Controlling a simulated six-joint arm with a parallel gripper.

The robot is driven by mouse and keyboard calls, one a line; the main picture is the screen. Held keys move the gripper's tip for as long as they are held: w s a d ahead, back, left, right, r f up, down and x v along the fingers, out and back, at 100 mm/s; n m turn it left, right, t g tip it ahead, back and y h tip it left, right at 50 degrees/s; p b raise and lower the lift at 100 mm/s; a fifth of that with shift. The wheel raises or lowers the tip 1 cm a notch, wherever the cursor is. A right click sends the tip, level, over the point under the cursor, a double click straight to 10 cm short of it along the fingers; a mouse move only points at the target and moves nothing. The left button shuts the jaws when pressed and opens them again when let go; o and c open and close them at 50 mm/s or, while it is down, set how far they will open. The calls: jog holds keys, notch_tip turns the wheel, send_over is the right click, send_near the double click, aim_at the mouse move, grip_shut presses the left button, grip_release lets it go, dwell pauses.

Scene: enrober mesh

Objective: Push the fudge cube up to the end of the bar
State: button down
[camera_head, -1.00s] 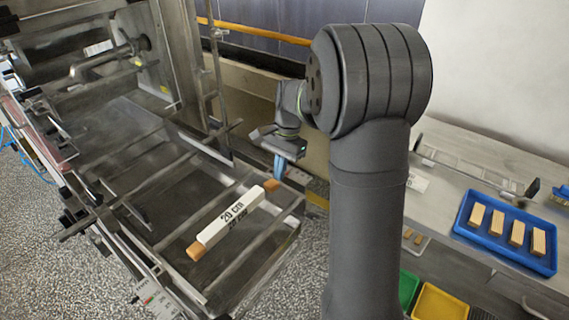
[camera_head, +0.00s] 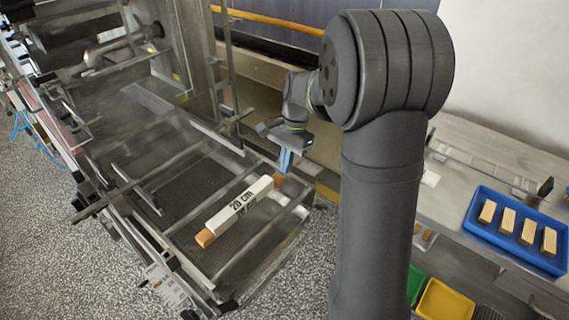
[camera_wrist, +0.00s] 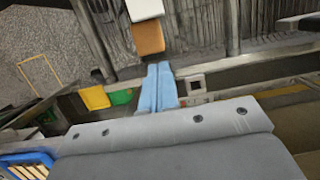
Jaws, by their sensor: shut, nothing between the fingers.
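A white bar marked "20 cm" (camera_head: 240,204) lies on the dark mesh belt (camera_head: 190,180). A brown fudge cube (camera_head: 205,238) sits at the bar's near left end and looks in contact with it. Another brown fudge cube (camera_head: 278,179) sits at the far right end, beside my gripper (camera_head: 285,168). In the wrist view this cube (camera_wrist: 149,38) is close against the end of the white bar (camera_wrist: 145,9); I cannot tell whether they touch. My gripper's blue fingers (camera_wrist: 160,68) are shut and empty, just behind the cube's outer face. Contact there is unclear.
Metal rods (camera_head: 150,190) cross over the belt, and a frame edge (camera_head: 315,185) runs just beyond the gripper. A blue tray (camera_head: 478,232) with several tan bars stands on the right counter. Green and yellow bins (camera_head: 440,302) are below.

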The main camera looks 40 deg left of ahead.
jog(key=w+r, duration=0.5)
jog(key=r, duration=0.4)
jog(key=shift+w+r, duration=0.3)
jog(key=shift+r, duration=0.05)
jog(key=shift+f, duration=0.1)
jog(key=s+f, duration=0.2)
jog(key=f, duration=0.1)
jog(key=s+f, duration=0.2)
jog(key=f, duration=0.1)
jog(key=s+f, duration=0.2)
jog(key=f, duration=0.1)
jog(key=shift+s+f, duration=0.25)
jog(key=shift+s, duration=0.05)
jog(key=shift+w, duration=1.05)
